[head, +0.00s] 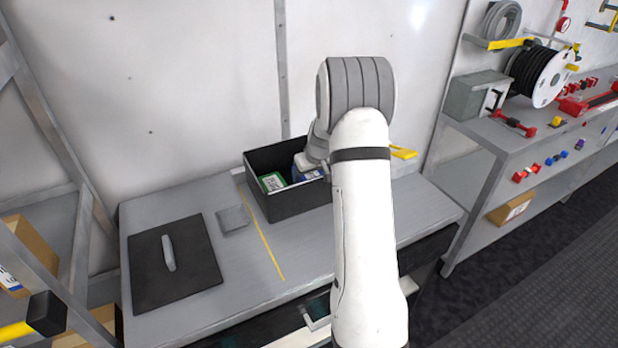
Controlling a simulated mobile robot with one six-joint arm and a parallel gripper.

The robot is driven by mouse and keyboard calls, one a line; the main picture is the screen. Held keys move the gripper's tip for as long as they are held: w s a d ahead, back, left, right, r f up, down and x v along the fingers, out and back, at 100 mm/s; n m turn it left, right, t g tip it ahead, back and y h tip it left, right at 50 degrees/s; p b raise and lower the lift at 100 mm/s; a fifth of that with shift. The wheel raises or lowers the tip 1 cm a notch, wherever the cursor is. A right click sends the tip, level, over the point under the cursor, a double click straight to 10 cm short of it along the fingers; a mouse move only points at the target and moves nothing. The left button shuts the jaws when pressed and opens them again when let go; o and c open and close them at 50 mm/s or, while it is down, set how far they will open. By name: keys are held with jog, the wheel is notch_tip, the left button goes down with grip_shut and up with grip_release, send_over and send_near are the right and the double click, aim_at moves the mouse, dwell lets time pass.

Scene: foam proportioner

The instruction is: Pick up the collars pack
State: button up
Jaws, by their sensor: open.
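A black open bin (303,199) stands on the grey bench against the wall. In it lie a green pack with a white label (271,182) at the left and a blue item (308,174) further right. I cannot tell which of these is the collars pack, as no name is readable. My gripper (308,163) is over the bin, close to the blue item. It is open, but its fingertips are mostly hidden by the wrist and are too small to make out. My arm also covers the right part of the bin, so other contents may be hidden.
A black square plate with a grey handle (145,262) and a small grey pad (233,218) lie left of the bin. A yellow line (265,244) crosses the bench (231,288). A yellow object (403,153) shows behind my arm. A shelf with tools stands at the right.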

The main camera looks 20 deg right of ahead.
jog(key=c, duration=0.7)
